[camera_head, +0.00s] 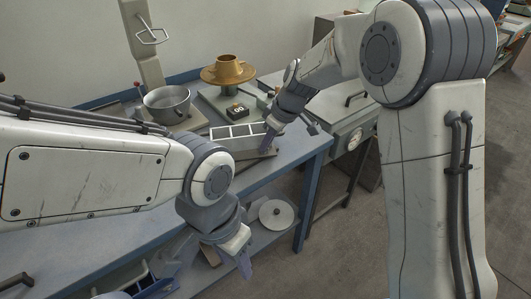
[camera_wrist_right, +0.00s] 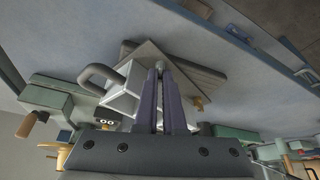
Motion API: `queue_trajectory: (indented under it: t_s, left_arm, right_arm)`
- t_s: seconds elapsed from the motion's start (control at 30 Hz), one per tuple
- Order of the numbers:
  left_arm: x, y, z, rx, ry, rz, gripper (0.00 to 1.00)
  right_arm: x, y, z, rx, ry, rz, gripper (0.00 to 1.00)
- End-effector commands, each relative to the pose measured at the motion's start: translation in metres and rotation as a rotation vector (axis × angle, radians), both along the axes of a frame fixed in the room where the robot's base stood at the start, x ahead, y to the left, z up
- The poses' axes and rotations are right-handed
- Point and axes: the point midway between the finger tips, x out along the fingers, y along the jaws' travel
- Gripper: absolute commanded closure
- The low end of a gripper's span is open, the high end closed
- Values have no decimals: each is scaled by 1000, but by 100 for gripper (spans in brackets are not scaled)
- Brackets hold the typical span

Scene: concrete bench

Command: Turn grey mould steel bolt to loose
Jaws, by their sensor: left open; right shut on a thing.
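The grey mould (camera_head: 235,136) is a pale box with open compartments, on a plate near the right end of the bench. In the right wrist view the mould (camera_wrist_right: 121,101) appears beside a flat plate, with a curved grey handle at its left. My right gripper (camera_head: 269,140) is at the mould's right end. In its wrist view the purple fingers (camera_wrist_right: 160,78) are shut together on the small steel bolt (camera_wrist_right: 159,65), of which only the tip shows. My left gripper (camera_head: 212,264) is open and empty, low at the bench's front side.
A steel pot (camera_head: 166,102), a gold bowl-shaped part (camera_head: 228,69) and a black box with a display (camera_head: 237,111) stand behind the mould. A grey-green machine (camera_head: 351,131) stands right of the bench. A pale disc (camera_head: 276,214) lies on the lower shelf.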

Motion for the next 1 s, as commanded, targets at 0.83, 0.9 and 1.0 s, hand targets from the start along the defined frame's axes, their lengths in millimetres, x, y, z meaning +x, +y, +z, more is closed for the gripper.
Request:
queue_trajectory:
  t_s: [0.83,0.9,1.0]
  left_arm:
    - [0,0,-11,0,0,0,55]
    - [0,0,-10,0,0,0,55]
    - [0,0,-10,0,0,0,55]
  right_arm:
    - [6,-2,1,-2,-1,620,100]
    - [6,-2,0,-3,0,638,100]
    - [6,-2,0,-3,0,655,100]
